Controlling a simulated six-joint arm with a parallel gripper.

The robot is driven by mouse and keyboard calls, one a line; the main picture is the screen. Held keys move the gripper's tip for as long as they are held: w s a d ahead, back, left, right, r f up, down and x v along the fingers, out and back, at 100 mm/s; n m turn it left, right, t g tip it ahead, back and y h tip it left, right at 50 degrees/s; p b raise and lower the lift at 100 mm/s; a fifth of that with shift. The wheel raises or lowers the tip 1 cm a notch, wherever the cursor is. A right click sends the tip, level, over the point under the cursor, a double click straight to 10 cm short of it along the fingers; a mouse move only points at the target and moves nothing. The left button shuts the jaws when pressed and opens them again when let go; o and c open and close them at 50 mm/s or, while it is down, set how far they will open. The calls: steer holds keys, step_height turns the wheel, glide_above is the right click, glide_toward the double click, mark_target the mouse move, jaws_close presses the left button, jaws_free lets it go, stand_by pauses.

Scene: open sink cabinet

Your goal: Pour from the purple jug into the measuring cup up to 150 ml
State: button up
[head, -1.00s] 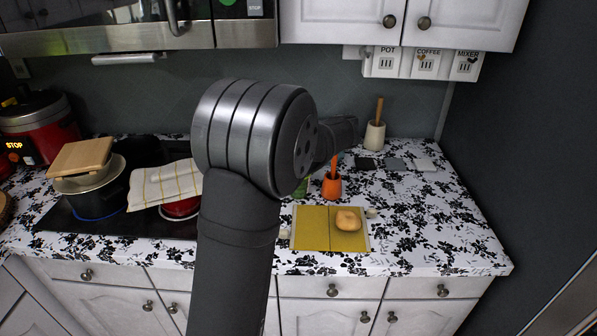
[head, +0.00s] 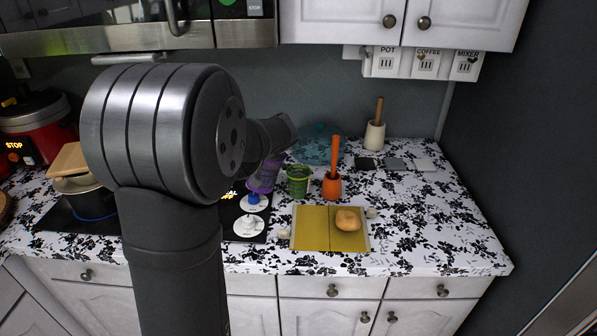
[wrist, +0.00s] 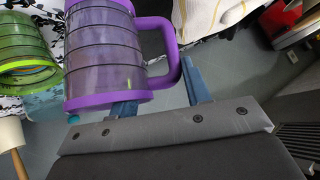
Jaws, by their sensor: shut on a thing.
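The purple see-through jug (head: 264,177) shows in the head view just right of my arm, partly hidden by it. In the wrist view the jug (wrist: 105,55) fills the upper left, with its purple handle to the right. My gripper (wrist: 163,95) has its blue fingers at either side of the handle and is shut on it. A green see-through cup (head: 298,181), which may be the measuring cup, stands close right of the jug; it also shows in the wrist view (wrist: 22,62). I cannot read its markings or tell any liquid level. My fingertips are hidden in the head view.
An orange pot with a tool (head: 332,186) stands right of the green cup. A teal see-through thing (head: 318,144) is behind. A yellow board (head: 313,232) with a bun (head: 348,219) lies in front. Two white discs (head: 249,226) lie near the hob. The right counter is mostly clear.

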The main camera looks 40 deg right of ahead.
steer(key=shift+w+a+f+n+g+h, duration=0.2)
steer(key=shift+w+a+n+g+h, duration=0.15)
steer(key=shift+a+h, duration=0.3)
steer(key=shift+w+a+r+n+g+h, duration=0.25)
steer(key=shift+w+a+r+g+h, duration=0.15)
steer(key=shift+a+r, duration=0.25)
